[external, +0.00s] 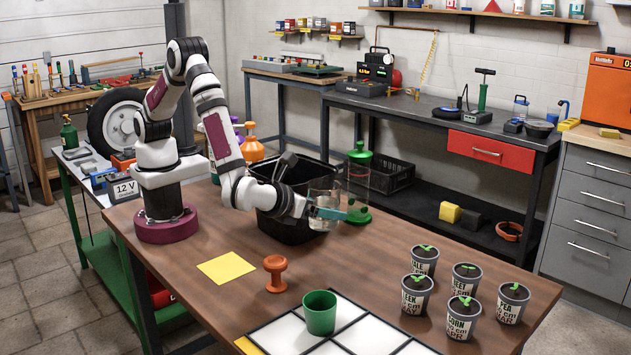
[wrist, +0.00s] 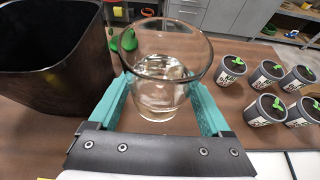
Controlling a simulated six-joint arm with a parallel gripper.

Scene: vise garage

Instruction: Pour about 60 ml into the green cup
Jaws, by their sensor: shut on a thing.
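The green cup (external: 319,313) stands upright on the white tiled mat near the table's front edge, and it looks empty from this angle. My gripper (external: 328,211) is shut on a clear glass beaker (external: 324,197), which I hold upright beside the black bin, back from the green cup. In the wrist view my teal fingers (wrist: 165,105) press on both sides of the beaker (wrist: 160,95). Clear liquid (wrist: 163,70) seems to show inside it. The green cup is not in the wrist view.
The black bin (external: 283,228) stands just left of the beaker. Several potted seedlings (external: 464,312) stand at right.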

